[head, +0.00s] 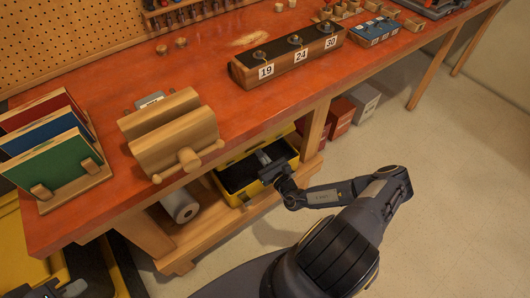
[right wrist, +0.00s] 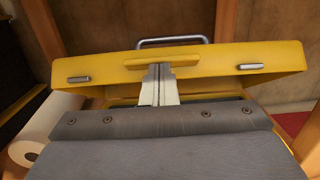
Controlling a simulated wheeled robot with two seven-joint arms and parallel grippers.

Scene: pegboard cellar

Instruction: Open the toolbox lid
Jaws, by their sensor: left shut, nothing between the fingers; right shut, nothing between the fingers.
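The yellow toolbox (head: 233,200) stands on the low shelf under the workbench, with a dark inside or dark surface showing from above. In the right wrist view its yellow lid (right wrist: 215,58) shows with a metal handle (right wrist: 172,41) and two small metal latches. The lid looks tilted up, with a dark gap below its edge; how far it is open I cannot tell. My right gripper (head: 265,159) is over the toolbox; in the wrist view its shut fingers (right wrist: 160,75) are at the lip in the middle of the lid, seemingly touching it. My left gripper (head: 68,291) is shut at the bottom left, far from the toolbox.
The orange workbench top (head: 110,87) overhangs the shelf. A wooden leg (head: 315,130) stands right of the toolbox, and a paper roll (head: 181,206) lies left of it. Red boxes (head: 340,115) are farther right. The floor at the right is clear.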

